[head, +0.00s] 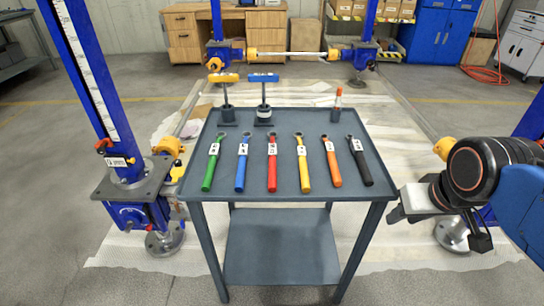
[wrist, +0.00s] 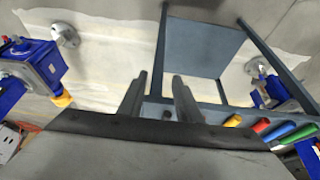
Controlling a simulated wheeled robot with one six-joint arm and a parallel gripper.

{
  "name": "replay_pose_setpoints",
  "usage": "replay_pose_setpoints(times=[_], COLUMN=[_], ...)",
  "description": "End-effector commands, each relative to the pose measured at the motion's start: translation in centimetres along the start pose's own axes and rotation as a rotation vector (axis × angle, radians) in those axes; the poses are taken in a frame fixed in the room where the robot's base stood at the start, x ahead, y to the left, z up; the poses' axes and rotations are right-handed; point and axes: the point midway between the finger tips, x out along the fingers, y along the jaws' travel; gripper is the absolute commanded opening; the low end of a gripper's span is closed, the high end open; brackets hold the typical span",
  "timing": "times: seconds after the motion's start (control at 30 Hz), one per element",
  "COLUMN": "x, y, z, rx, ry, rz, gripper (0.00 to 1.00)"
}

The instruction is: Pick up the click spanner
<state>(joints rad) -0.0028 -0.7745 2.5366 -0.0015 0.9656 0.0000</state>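Several spanners lie side by side on the grey trolley's top (head: 290,187): green (head: 213,163), blue (head: 241,163), red (head: 272,165), yellow (head: 302,163), orange (head: 332,162) and black (head: 360,160). Each carries a small white label too small to read, so I cannot tell which is the click spanner. My gripper (head: 396,210) is to the right of the trolley, apart from the spanners. In the wrist view its two fingers (wrist: 159,98) stand apart with nothing held between them. Coloured handle ends show there to the right of the fingers.
Yellow (head: 224,78) and blue (head: 263,78) T-handled tools and an orange-tipped item (head: 338,101) stand at the trolley's back. Blue screw-jack columns stand left (head: 90,90) and behind. A lower shelf (head: 282,245) is empty. Floor right of the trolley is partly clear.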

Motion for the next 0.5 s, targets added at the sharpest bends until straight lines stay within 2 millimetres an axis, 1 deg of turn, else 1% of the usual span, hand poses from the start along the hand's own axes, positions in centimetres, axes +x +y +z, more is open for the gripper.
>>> replay_pose_setpoints(times=[0.17, 0.2, 0.23, 0.27, 0.3, 0.37, 0.47, 0.5], x=[0.0, 0.0, 0.0, 0.0, -0.1, -0.4, -1.2, -1.7], y=[0.0, 0.0, 0.0, 0.0, -0.1, -0.3, -1.1, -1.6], z=[0.0, 0.0, 0.0, -0.1, -0.3, -0.9, -2.7, -3.7], rx=[0.000, 0.000, 0.000, 0.000, 0.000, -0.001, -0.001, -0.001], ry=[0.000, 0.000, 0.000, -0.001, -0.003, -0.009, -0.031, -0.044], rz=[0.000, 0.000, 0.000, -0.001, -0.002, -0.006, -0.018, -0.023], gripper=[0.31, 0.34, 0.41, 0.44, 0.44, 0.44, 0.44, 0.44])
